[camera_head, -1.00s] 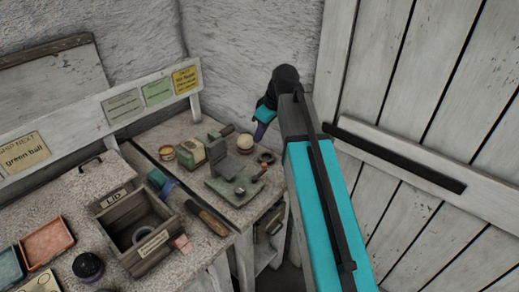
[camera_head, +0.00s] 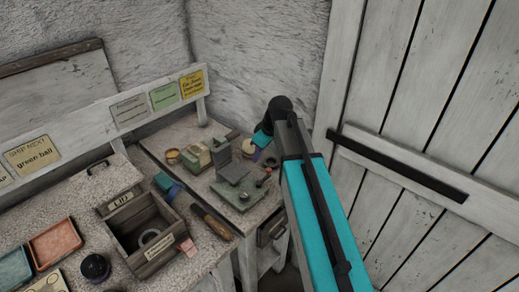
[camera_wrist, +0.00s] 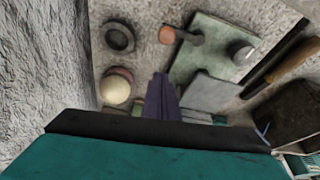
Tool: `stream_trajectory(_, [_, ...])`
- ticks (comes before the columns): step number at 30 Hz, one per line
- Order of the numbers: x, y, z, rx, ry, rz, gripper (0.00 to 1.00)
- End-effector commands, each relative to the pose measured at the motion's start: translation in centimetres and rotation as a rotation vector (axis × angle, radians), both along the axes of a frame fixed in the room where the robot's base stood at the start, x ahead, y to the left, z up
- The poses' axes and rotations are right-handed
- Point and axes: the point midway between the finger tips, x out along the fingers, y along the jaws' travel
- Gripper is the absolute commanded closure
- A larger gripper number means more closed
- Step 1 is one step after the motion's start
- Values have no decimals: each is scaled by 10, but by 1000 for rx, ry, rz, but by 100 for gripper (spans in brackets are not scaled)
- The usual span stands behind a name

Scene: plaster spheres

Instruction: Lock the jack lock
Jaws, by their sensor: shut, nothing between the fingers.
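The jack lock appears to be the green plate fixture (camera_head: 238,197) on the right bench, with a grey block (camera_head: 234,173) on it. In the wrist view the green plate (camera_wrist: 205,50) carries a short lever with an orange knob (camera_wrist: 167,35) and a grey round post (camera_wrist: 240,49). My gripper (camera_wrist: 162,80) shows its purple fingers together and empty. In the wrist view the fingers point at a spot beside the plate, between it and a cream ball (camera_wrist: 115,89). In the head view my arm partly hides the fingers.
A dark ring (camera_wrist: 118,37) lies near the ball. Red tray (camera_head: 52,243) is at far left. A plank door (camera_head: 420,120) is on the right.

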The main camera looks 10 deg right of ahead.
Motion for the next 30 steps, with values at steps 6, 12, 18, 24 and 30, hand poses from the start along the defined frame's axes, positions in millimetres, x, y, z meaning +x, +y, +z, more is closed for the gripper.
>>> stream_trajectory(6, [-4, -2, -13, 0, 0, -2, 100])
stream_trajectory(12, [-18, -16, -17, 0, 0, -1, 100])
stream_trajectory(18, [-24, -23, -19, 0, 0, 2, 100])
stream_trajectory(24, [-25, -24, -20, 0, 0, 2, 100])
stream_trajectory(30, [-25, -24, -20, 0, 0, 1, 100])
